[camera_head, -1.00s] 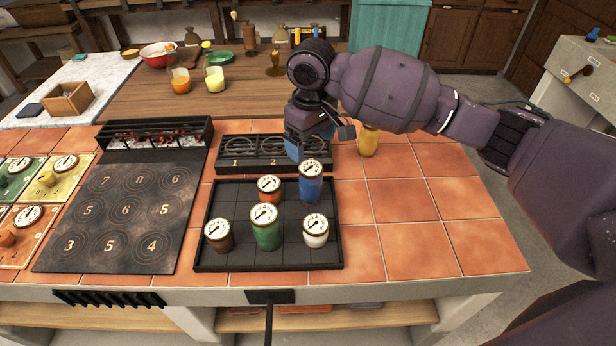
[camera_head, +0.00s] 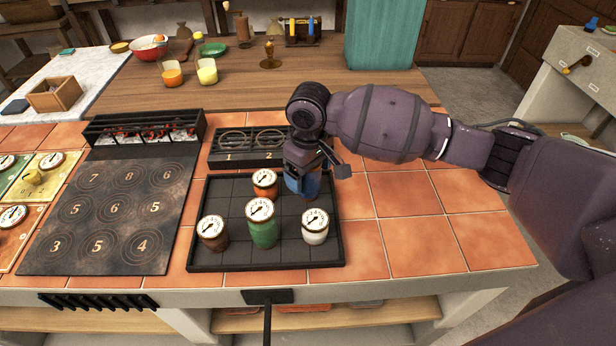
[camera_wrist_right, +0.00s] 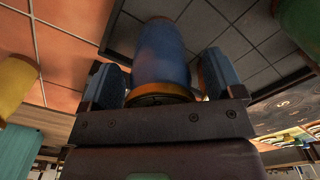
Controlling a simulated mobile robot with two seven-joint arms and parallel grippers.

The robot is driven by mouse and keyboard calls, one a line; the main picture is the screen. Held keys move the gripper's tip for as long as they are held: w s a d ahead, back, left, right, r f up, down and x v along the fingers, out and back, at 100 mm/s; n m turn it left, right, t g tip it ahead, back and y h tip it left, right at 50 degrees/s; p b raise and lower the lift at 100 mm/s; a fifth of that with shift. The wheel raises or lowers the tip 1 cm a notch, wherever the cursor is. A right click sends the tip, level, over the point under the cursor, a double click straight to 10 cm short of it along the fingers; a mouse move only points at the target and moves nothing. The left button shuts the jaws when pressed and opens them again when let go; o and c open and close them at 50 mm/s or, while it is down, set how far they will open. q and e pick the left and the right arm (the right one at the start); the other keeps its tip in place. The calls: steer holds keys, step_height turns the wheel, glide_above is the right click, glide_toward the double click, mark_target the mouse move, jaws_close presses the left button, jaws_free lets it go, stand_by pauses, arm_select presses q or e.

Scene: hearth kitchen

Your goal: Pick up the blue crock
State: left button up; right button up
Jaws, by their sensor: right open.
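The blue crock (camera_head: 314,186) stands upright in the right part of the black tray (camera_head: 220,257). My right gripper (camera_head: 302,178) is down over it from above and hides its dial top in the head view. In the right wrist view the blue crock (camera_wrist_right: 160,52) is between the two blue-padded fingers of the right gripper (camera_wrist_right: 162,78). The fingers are open, one on each side of it. A narrow gap shows at the left; contact at the right is unclear. My left gripper is in neither view.
Close by on the tray are an orange crock (camera_head: 265,187), a green crock (camera_head: 262,232), a brown crock (camera_head: 213,236) and a white crock (camera_head: 315,232). A numbered rack (camera_head: 245,160) stands behind the tray. Tiles (camera_head: 410,215) to the right are clear.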

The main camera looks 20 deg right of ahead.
steer(key=shift+r, duration=0.1)
steer(key=c, duration=1.2)
steer(key=shift+c, duration=0.2)
